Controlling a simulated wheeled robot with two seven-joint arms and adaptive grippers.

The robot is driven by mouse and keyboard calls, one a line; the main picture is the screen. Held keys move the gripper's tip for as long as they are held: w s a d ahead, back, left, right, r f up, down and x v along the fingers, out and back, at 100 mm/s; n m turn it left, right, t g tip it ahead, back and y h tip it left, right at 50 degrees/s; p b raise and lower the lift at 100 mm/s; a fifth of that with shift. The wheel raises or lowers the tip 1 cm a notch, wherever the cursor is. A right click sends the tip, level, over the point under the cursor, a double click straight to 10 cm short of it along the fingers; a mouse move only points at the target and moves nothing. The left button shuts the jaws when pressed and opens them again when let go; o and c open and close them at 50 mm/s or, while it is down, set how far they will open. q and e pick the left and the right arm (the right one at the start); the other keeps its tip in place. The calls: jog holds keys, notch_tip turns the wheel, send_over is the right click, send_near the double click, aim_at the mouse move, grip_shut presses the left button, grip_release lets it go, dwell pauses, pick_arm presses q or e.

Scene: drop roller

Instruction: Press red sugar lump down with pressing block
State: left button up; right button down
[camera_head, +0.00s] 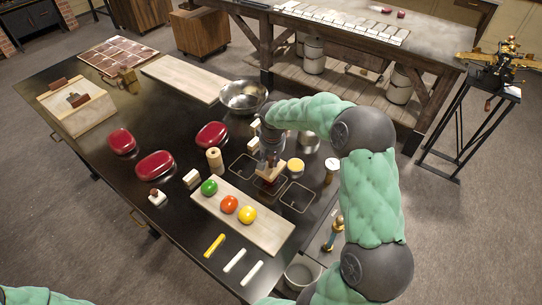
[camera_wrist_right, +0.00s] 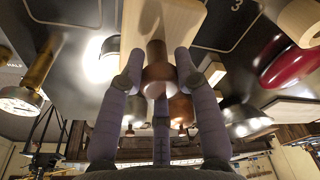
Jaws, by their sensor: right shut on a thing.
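My right gripper (camera_head: 270,150) is shut on the knob of the pale wooden pressing block (camera_head: 271,168), over the marked squares of the dark table. In the right wrist view the fingers (camera_wrist_right: 156,75) close around the brown knob (camera_wrist_right: 157,70) and the block (camera_wrist_right: 160,25) extends beyond them. A dark reddish patch (camera_head: 268,182) shows at the block's lower edge; I cannot tell whether it is a sugar lump or whether the block touches it. An orange-red ball (camera_head: 229,204) sits on the pale board between a green and a yellow ball. My left gripper is out of view.
Glossy red oval pieces (camera_head: 154,165) lie left of the board (camera_head: 262,226). A metal bowl (camera_head: 243,96) stands behind. Yellow and white sticks (camera_head: 234,261) lie in front.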

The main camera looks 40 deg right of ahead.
jog(key=shift+f, duration=0.6)
jog(key=shift+f+b, duration=0.7)
jog(key=shift+b, duration=0.05)
jog(key=shift+f, duration=0.1)
dwell(0.5)
dwell(0.4)
jog(key=shift+r+p, duration=2.15)
jog(key=shift+r, duration=1.5)
jog(key=shift+f, duration=0.1)
